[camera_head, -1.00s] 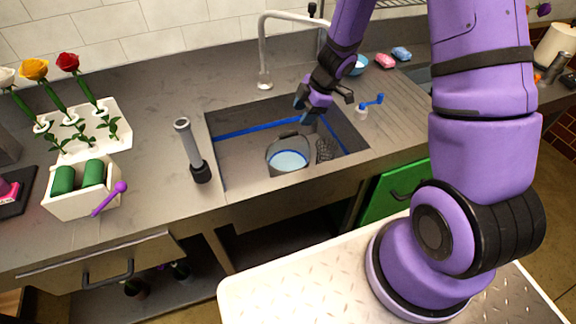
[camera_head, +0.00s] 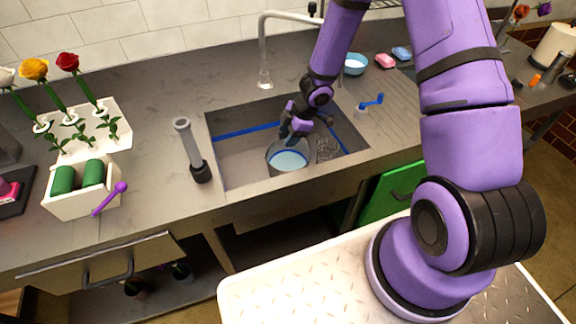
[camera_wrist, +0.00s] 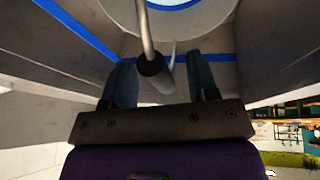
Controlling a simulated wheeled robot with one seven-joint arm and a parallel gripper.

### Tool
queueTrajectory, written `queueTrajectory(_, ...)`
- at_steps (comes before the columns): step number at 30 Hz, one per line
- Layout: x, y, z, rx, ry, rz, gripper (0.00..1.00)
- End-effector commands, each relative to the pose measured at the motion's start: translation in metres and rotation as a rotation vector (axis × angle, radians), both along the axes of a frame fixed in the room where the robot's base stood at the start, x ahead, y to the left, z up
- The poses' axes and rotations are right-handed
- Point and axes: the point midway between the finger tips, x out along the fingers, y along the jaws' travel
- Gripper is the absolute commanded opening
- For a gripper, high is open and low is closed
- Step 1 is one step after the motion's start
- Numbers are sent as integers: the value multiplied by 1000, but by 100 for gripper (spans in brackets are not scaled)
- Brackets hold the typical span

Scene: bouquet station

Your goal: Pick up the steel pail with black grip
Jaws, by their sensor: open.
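The steel pail (camera_head: 273,155) stands in the sink with pale blue water in it. My gripper (camera_head: 286,134) is just above its far rim. In the wrist view, the pail's grey wall (camera_wrist: 225,14) and blue water show at the top. Its wire handle (camera_wrist: 143,28) runs down to the black grip (camera_wrist: 152,66). My open gripper (camera_wrist: 160,82) has one finger on either side of the black grip, with visible gaps. The fingers are not shut on it. In the head view, the gripper hides the black grip.
A wire basket (camera_head: 327,149) stands in the sink right of the pail. The sink's walls with a blue line (camera_head: 232,134) surround both. A tap (camera_head: 263,50) rises behind. A grey upright tube (camera_head: 188,145) stands left of the sink. A blue crank (camera_head: 373,100) is on the right.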

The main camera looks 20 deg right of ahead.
Motion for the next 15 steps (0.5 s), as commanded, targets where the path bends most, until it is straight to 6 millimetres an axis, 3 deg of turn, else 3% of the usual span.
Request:
queueTrajectory(10,0,1,-4,-1,1,0,51)
queueTrajectory(15,0,1,-4,-1,0,0,12)
